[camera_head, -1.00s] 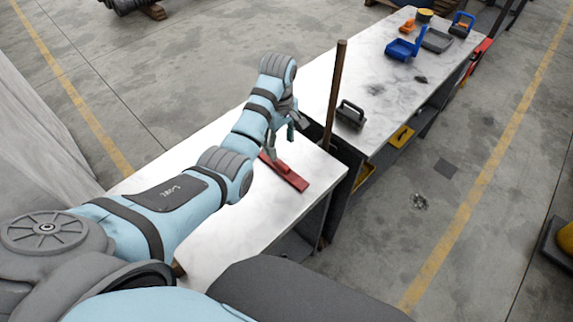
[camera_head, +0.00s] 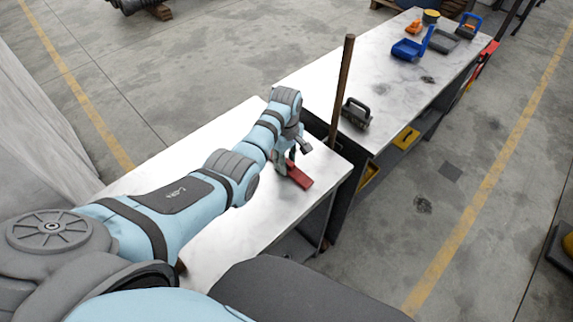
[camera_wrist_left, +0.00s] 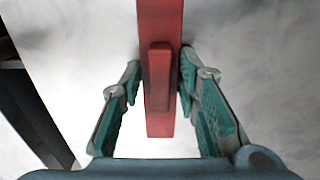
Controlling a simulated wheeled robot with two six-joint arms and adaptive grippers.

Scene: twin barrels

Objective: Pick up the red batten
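The red batten (camera_head: 298,174) lies on the white top of the near bench (camera_head: 225,222), close to its right end. It has a raised narrow block along its middle, seen in the left wrist view (camera_wrist_left: 160,22). My left gripper (camera_head: 286,159) is low over the batten and hides part of it in the head view. In the left wrist view its two green-padded fingers (camera_wrist_left: 160,72) are apart, one on each side of the batten, with the fingertips close to its edges. I cannot tell whether they touch it. My right gripper is not in view.
A brown pole (camera_head: 342,88) stands upright between the near bench and the far bench (camera_head: 385,105). A dark handled object (camera_head: 356,114) sits at the far bench's near end. A blue bin (camera_head: 409,48) stands farther back. The near bench top is otherwise mostly clear.

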